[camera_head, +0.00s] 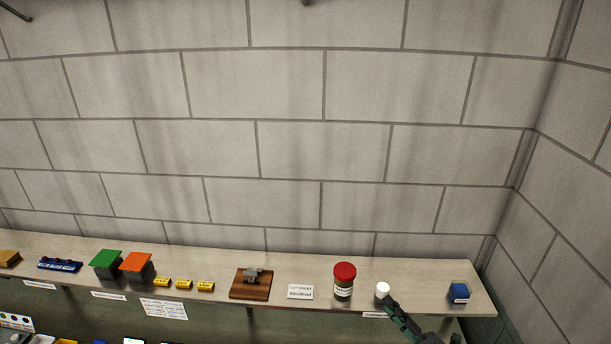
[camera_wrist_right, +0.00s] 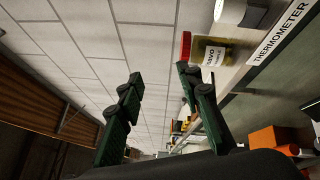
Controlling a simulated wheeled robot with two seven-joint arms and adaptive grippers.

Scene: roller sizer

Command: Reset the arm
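My right gripper (camera_head: 398,316) comes up from the bottom edge in the head view, in front of the shelf's front edge and near a small white cylinder (camera_head: 382,290). In the right wrist view its two green and black fingers (camera_wrist_right: 158,84) stand well apart with nothing between them. The gripper is open and empty. My left gripper is not in the head view or the right wrist view.
A long shelf (camera_head: 220,293) runs along a block wall.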

